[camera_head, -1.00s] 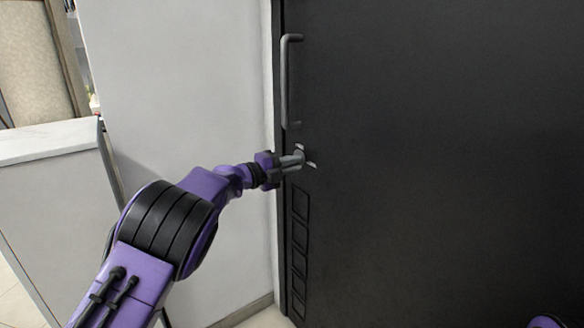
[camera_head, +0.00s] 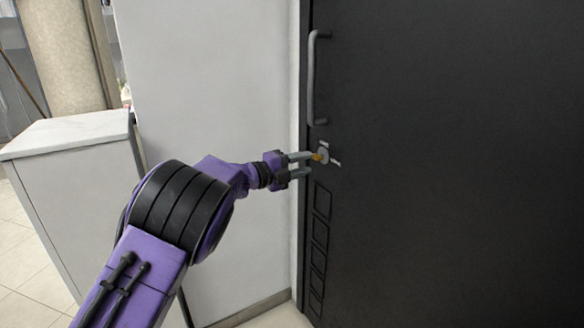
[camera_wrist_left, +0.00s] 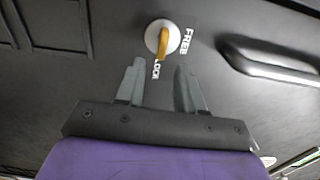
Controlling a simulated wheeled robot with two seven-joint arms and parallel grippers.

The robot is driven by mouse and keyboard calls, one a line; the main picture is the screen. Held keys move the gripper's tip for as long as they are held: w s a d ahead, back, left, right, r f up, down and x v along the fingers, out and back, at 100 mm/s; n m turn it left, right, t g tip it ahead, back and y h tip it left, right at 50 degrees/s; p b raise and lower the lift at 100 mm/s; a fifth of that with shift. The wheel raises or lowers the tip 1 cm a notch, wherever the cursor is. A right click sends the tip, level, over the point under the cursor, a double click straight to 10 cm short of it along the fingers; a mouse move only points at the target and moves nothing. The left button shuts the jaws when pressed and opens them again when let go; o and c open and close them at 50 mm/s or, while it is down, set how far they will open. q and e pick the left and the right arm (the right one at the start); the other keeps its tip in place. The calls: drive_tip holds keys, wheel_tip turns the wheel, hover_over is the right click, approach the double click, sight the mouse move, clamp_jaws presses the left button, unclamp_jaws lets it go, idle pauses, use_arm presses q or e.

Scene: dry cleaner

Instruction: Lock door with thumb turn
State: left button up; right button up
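The thumb turn is a small orange lever (camera_head: 318,157) on a pale round plate on the black door (camera_head: 450,150). In the left wrist view the lever (camera_wrist_left: 163,42) lies along the picture's vertical, its lower end pointing to the printed word LOCK (camera_wrist_left: 156,70). The word FREE (camera_wrist_left: 185,41) is to its right. My left gripper (camera_head: 307,164) is open and empty, just left of the plate. In the left wrist view its two fingers (camera_wrist_left: 160,82) stand apart below the lever, with a gap to it. My right gripper is not in view.
A grey vertical pull handle (camera_head: 312,78) is above the thumb turn on the door. A white wall (camera_head: 210,80) is left of the door. A counter with a pale top (camera_head: 65,135) stands at the far left.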

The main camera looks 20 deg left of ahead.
use_arm(q)
drive_tip(key=v, duration=0.6)
